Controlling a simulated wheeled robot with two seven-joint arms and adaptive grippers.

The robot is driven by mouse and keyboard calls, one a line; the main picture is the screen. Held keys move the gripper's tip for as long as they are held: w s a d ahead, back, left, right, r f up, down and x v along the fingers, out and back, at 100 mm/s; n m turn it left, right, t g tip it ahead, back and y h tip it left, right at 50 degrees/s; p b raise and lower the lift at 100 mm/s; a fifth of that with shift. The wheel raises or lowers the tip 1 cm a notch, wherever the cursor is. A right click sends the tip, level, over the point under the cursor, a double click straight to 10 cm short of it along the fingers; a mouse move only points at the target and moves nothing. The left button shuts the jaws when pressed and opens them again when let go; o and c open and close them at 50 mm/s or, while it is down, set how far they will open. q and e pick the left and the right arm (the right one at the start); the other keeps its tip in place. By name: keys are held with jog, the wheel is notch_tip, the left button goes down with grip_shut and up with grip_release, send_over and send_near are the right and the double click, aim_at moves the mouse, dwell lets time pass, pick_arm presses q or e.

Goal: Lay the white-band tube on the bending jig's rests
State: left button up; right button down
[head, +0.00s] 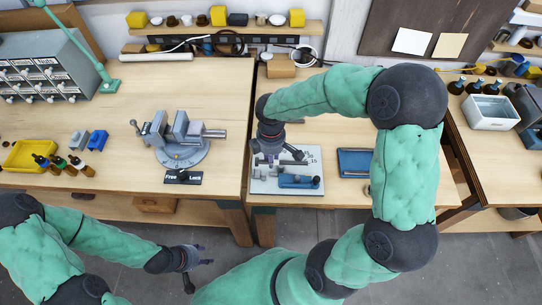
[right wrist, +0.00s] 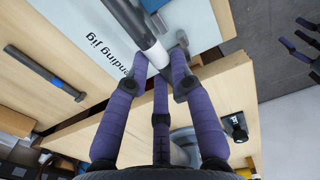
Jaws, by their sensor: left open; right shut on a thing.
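My right gripper (head: 272,160) is over the left part of the bending jig (head: 312,163), a white plate with angle marks and a blue block on it. In the right wrist view, its purple fingers (right wrist: 172,72) are shut on the white-band tube (right wrist: 128,14), a dark tube whose pale band (right wrist: 157,54) is at the fingertips. The plate with the jig's lettering lies beneath and beside the tube. I cannot tell whether the tube touches the rests; the fingers and arm hide much of it. My left gripper (head: 199,256) is open and empty, low in front of the bench.
A vise (head: 182,135) with a Free/Lock plate (head: 183,177) stands on the bench left of the jig. A blue tray (head: 355,162) lies to the jig's right. A dark blue hammer-like tool (right wrist: 45,72) lies on the wood in the right wrist view.

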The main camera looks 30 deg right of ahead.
aim_at(271, 174)
jog(key=shift+f+b, duration=1.2)
jog(key=shift+f, duration=0.45)
jog(key=shift+f+b, duration=1.2)
jog(key=shift+f, duration=0.55)
jog(key=c, duration=1)
grip_release()
jog(key=shift+w, duration=0.1)
notch_tip(271, 174, up, 12)
